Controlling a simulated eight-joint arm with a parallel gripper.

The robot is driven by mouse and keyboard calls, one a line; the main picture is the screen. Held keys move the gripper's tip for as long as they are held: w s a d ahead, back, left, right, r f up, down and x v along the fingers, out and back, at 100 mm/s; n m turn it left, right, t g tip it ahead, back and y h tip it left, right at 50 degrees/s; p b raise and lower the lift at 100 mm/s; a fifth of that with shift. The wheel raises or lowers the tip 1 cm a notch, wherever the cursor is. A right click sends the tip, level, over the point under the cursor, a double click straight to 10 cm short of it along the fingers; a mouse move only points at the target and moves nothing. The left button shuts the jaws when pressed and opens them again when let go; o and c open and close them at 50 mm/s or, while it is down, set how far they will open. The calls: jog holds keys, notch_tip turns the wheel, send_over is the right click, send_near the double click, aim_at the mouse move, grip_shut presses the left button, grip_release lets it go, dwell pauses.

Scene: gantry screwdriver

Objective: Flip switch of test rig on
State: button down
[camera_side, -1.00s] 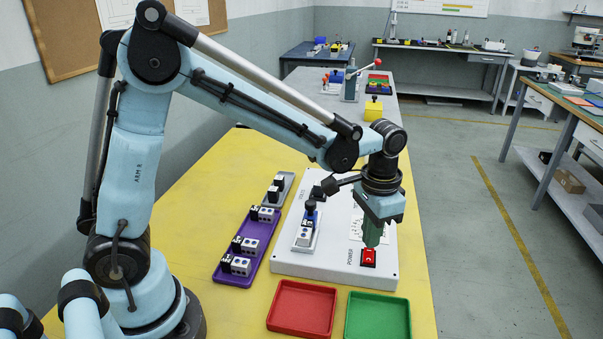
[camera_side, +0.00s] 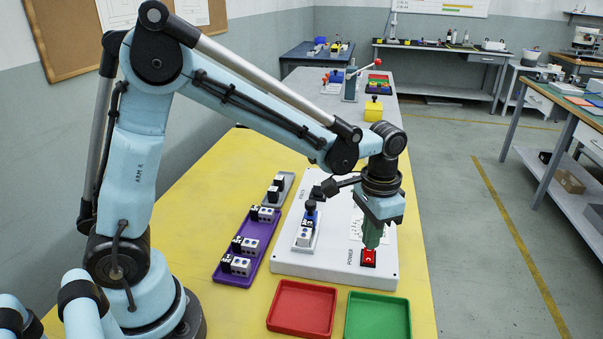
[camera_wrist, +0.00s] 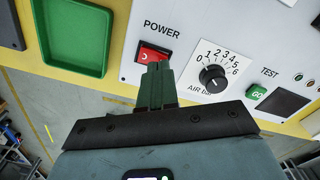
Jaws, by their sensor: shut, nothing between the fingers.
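The test rig (camera_side: 295,262) is a white box panel on the yellow table. Its red rocker power switch (camera_side: 368,260) sits near the front right corner, and in the wrist view the switch (camera_wrist: 150,53) shows under the word POWER. My gripper (camera_side: 371,243) points down with its green fingers shut and empty. In the wrist view the fingertips (camera_wrist: 158,68) overlap the lower right part of the switch. They are at or just above it; I cannot tell whether they touch. The fingers hide part of the switch, and its on or off position is unclear.
A dial (camera_wrist: 212,78) and a green GO button (camera_wrist: 257,92) are on the panel beside the switch. A red tray (camera_side: 303,285) and a green tray (camera_side: 378,296) lie in front of the rig. A purple tray (camera_side: 262,250) with several blocks is at its left.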

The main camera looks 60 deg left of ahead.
aim_at(364, 250)
jog(key=shift+f, duration=0.75)
dwell(0.3)
jog(key=shift+r, duration=3.55)
jog(key=s+a+r+n+t, duration=0.1)
jog(key=s+a+n+t, duration=0.2)
jog(key=s+a+t, duration=0.4)
jog(key=shift+s+r, duration=0.35)
jog(key=shift+s, duration=1.5)
